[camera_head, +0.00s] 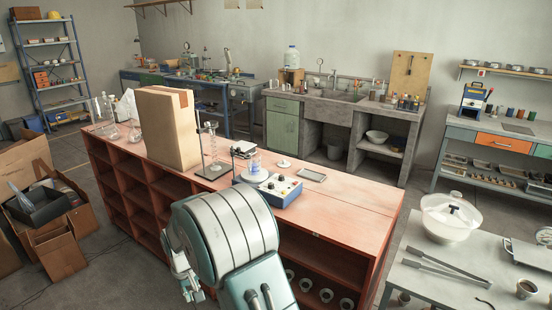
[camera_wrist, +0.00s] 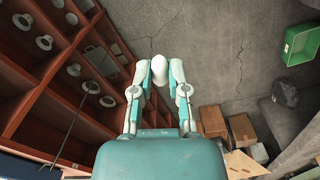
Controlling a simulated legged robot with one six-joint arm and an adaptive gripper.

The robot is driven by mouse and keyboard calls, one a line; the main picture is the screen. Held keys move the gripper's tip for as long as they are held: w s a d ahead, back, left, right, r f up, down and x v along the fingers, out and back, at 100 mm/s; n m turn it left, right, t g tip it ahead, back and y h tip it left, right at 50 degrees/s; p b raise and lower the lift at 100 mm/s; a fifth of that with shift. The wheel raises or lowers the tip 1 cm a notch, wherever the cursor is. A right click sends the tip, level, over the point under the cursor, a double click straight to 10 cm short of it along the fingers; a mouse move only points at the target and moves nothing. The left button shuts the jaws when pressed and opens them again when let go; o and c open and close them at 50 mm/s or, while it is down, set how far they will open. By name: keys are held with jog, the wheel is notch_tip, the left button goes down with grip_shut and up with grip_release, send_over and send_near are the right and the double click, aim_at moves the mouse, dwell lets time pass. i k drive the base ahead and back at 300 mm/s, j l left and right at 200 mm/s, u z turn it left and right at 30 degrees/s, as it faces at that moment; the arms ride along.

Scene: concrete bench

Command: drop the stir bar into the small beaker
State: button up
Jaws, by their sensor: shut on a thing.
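My gripper (camera_wrist: 159,80) is shut on the white, round-ended stir bar (camera_wrist: 159,67) in the wrist view. The bar sits between the fingertips, over the floor beside the bench. In the head view my gripper (camera_head: 187,280) hangs low in front of the bench's near side, partly hidden by my arm; the stir bar cannot be made out there. A glass beaker (camera_head: 255,166) with bluish contents stands on the blue-and-white stirrer (camera_head: 268,188). Other small glassware (camera_head: 135,136) stands at the bench's left end. I cannot tell which vessel is the small beaker.
The red-brown bench (camera_head: 345,212) has open shelves below. A tall cardboard box (camera_head: 167,128) and a lab stand (camera_head: 211,150) with glassware stand on it. A flat tray (camera_head: 312,175) lies right of the stirrer. Cardboard boxes (camera_head: 58,253) crowd the floor at left. The bench's right end is clear.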

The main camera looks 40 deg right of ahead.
aim_at(256, 174)
jog(key=i+j+z, duration=0.25)
jog(key=z, duration=0.2)
jog(key=i+j+z, duration=0.3)
jog(key=z, duration=0.15)
jog(key=i+j+z, duration=0.15)
jog(key=j+z, duration=0.3)
jog(key=i+j+z, duration=0.15)
jog(key=j+z, duration=0.3)
jog(key=j, duration=0.4)
jog(key=j+z, duration=0.5)
jog(key=j, duration=0.35)
